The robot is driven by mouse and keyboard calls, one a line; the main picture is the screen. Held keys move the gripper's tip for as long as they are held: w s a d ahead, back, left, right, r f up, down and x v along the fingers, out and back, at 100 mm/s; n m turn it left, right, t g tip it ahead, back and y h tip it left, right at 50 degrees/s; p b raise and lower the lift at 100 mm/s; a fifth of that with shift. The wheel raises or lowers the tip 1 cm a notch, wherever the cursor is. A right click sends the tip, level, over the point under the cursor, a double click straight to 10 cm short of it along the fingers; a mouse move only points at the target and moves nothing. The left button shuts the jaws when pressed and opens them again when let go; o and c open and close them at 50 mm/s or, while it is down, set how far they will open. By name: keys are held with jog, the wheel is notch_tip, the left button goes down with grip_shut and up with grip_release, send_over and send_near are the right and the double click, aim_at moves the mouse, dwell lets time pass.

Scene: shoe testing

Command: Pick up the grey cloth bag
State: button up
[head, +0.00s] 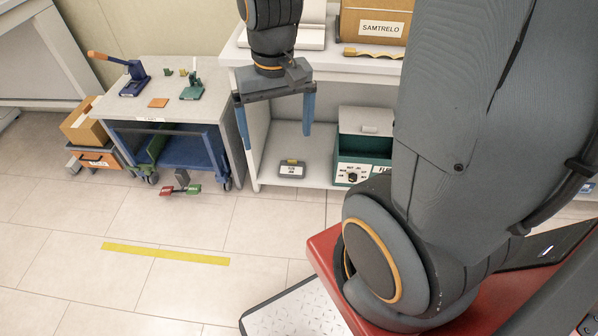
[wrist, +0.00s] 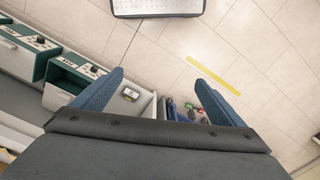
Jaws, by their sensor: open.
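A small dark grey item (head: 292,168) with a white label and a yellowish edge lies on the low shelf of the white bench. It looks the most like the grey cloth bag, but I cannot tell for sure that it is cloth. It also shows in the wrist view (wrist: 130,95), between the fingers and nearer the left one. My gripper (head: 276,141) has two blue fingers spread wide, pointing down, with nothing between them. It hangs in front of the bench, apart from the item. Both fingers also show in the wrist view (wrist: 159,76).
A green and white box with a dial (head: 362,150) stands right of the item on the shelf. The bench top (head: 345,68) overhangs the shelf. A blue trolley (head: 170,150) stands at left, with a red and green pedal-like thing (head: 180,190) on the floor. The floor around the yellow strip (head: 165,253) is clear.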

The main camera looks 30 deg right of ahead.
jog(key=shift+o, duration=0.4)
jog(key=w+d+f+m+b, duration=0.2)
jog(key=w+f+m+b, duration=0.1)
jog(key=w+f+b, duration=0.3)
jog(key=w+d+f+m+b, duration=0.2)
jog(key=w+f+b, duration=0.5)
jog(key=w+f, duration=0.4)
jog(key=shift+d+f+m, duration=0.15)
jog(key=shift+f+m, duration=0.45)
jog(key=m+y+b, duration=0.1)
jog(key=m+b, duration=1.5)
jog(key=b, duration=0.2)
send_near(291, 167)
jog(key=shift+s+d+f+t, duration=0.15)
jog(key=shift+s+t, duration=0.25)
jog(key=shift+s, duration=0.1)
notch_tip(291, 167, down, 3)
jog(key=shift+w+r+m+b, duration=0.1)
jog(key=shift+r+m+b, duration=0.1)
jog(key=shift+m+b, duration=0.15)
jog(key=shift+w+a+f+b, duration=0.1)
jog(key=shift+a+f+b, duration=0.1)
jog(key=shift+f+b, duration=0.5)
jog(key=shift+w+a+f+b, duration=0.1)
jog(key=shift+a+f+b, duration=0.15)
jog(key=shift+f, duration=0.85)
jog(key=shift+w+a+f+b, duration=0.15)
jog(key=shift+f+b, duration=0.4)
jog(key=shift+f, duration=0.35)
jog(key=shift+r, duration=0.1)
